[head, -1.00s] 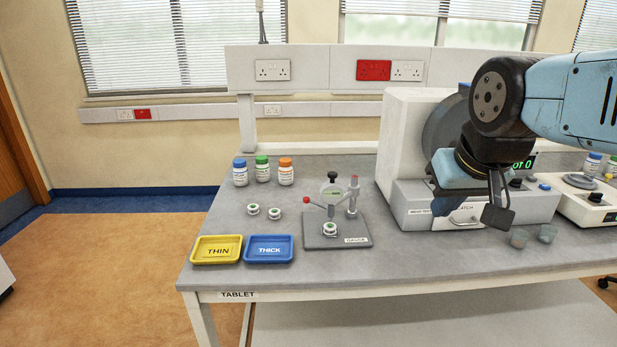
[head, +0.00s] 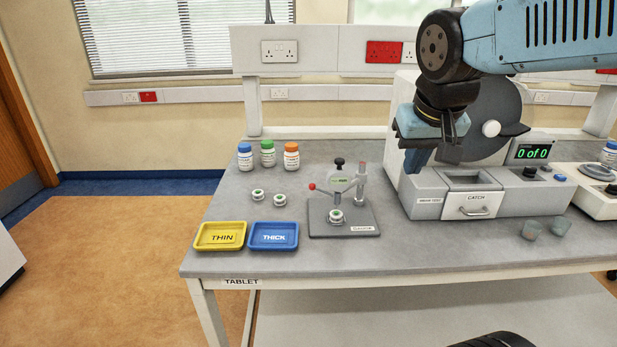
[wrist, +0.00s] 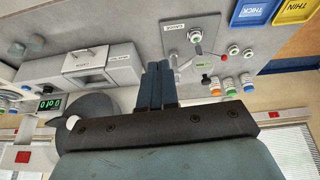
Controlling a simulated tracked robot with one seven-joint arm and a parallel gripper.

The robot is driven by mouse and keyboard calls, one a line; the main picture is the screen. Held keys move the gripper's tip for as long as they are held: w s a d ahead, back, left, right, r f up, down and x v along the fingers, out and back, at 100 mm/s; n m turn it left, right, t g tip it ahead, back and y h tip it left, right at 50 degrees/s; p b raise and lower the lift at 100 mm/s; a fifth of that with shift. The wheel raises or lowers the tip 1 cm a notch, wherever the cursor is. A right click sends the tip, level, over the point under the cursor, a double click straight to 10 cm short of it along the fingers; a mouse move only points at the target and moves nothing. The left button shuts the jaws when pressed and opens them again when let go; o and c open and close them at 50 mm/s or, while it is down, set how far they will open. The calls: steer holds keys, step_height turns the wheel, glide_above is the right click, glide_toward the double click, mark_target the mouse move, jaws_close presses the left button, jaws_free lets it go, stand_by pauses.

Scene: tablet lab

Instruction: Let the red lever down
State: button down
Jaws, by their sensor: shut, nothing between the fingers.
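A tablet dish (head: 336,216) sits on the plate under the dial. My gripper (head: 414,162) is shut and empty, pointing down, to the right of the gauge and higher, in front of the drum machine. In the wrist view, my closed fingers (wrist: 158,68) are apart from the gauge plate (wrist: 184,40) and the red knob (wrist: 224,57).
The yellow THIN tray (head: 219,236) and blue THICK tray (head: 273,236) lie left of the gauge. Two dishes (head: 279,200) and three bottles (head: 267,154) stand behind them.

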mark_target(311, 185)
steer(key=w+a+h, duration=0.1)
steer(key=w+a, duration=0.5)
steer(key=a, duration=0.3)
steer(key=w+a+f+h, duration=0.1)
steer(key=w+a, duration=0.6)
steer(key=a, duration=0.3)
steer(key=shift+w+a, duration=0.25)
steer(key=shift+w, duration=0.05)
steer(key=shift+f, duration=0.1)
steer(key=x, duration=1.3)
steer(key=shift+d+f, duration=0.1)
steer(key=shift+f, duration=0.35)
